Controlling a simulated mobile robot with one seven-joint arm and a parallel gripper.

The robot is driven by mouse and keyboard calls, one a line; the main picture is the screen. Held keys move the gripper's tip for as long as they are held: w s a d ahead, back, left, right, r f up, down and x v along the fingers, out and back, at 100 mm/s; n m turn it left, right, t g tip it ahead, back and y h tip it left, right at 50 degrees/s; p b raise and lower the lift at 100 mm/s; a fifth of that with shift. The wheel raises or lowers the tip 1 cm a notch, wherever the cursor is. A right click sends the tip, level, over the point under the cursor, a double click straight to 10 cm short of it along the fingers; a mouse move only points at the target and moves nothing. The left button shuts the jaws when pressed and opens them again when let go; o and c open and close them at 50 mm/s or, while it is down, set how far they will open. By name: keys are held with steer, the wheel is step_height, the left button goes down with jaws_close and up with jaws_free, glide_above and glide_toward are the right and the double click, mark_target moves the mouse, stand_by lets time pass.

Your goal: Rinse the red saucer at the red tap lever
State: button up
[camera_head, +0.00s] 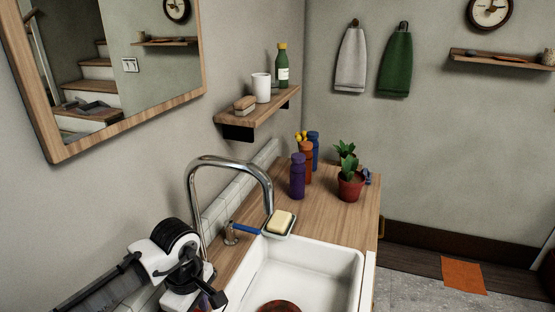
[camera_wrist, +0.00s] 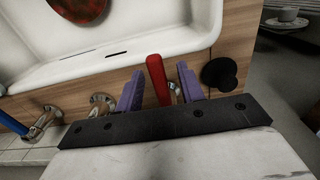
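The red saucer (camera_head: 280,306) lies in the white sink basin (camera_head: 318,258), cut off by the bottom edge of the head view. Part of it also shows at the top of the wrist view (camera_wrist: 82,8). The red tap lever (camera_wrist: 156,80) stands between the two purple fingers of my gripper (camera_wrist: 160,85), with gaps visible beside it. My gripper is open around the lever and holds nothing. In the head view, my arm's end at bottom left hides the red lever. The chrome tap spout (camera_head: 230,165) arches over the counter toward the basin.
A blue tap lever (camera_head: 247,229) sits beside the spout, near a soap dish (camera_head: 279,224). Bottles (camera_head: 297,176) and a potted plant (camera_head: 350,185) stand farther along the counter. A shelf (camera_head: 256,112) is above. A black round object (camera_wrist: 220,73) is right of my fingers.

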steer(key=shift+s+a+m+p, duration=0.25)
steer(key=shift+s+m, duration=0.2)
steer(key=shift+m, duration=0.4)
steer(key=shift+s+a+m+p, duration=0.2)
steer(key=shift+s+m, duration=0.25)
steer(key=shift+m, duration=0.4)
steer(key=shift+s+a+m, duration=0.25)
steer(key=shift+m, duration=0.35)
steer(key=shift+s+a+m, duration=0.45)
steer(key=shift+a+m, duration=0.05)
steer(key=shift+m, duration=0.6)
steer(key=shift+s+a+m, duration=0.2)
steer(key=shift+a+m, duration=0.2)
steer(key=shift+m, duration=0.45)
steer(key=shift+s+a+m, duration=0.2)
steer(key=shift+a+m, duration=0.2)
steer(key=shift+m, duration=0.45)
steer(key=shift+w+d+r+n+p, duration=0.2)
steer(key=shift+d+n+p, duration=0.25)
steer(key=shift+n+p, duration=0.2)
steer(key=shift+w+d+f+n, duration=0.2)
steer(key=shift+d+n, duration=0.1)
steer(key=shift+n, duration=0.65)
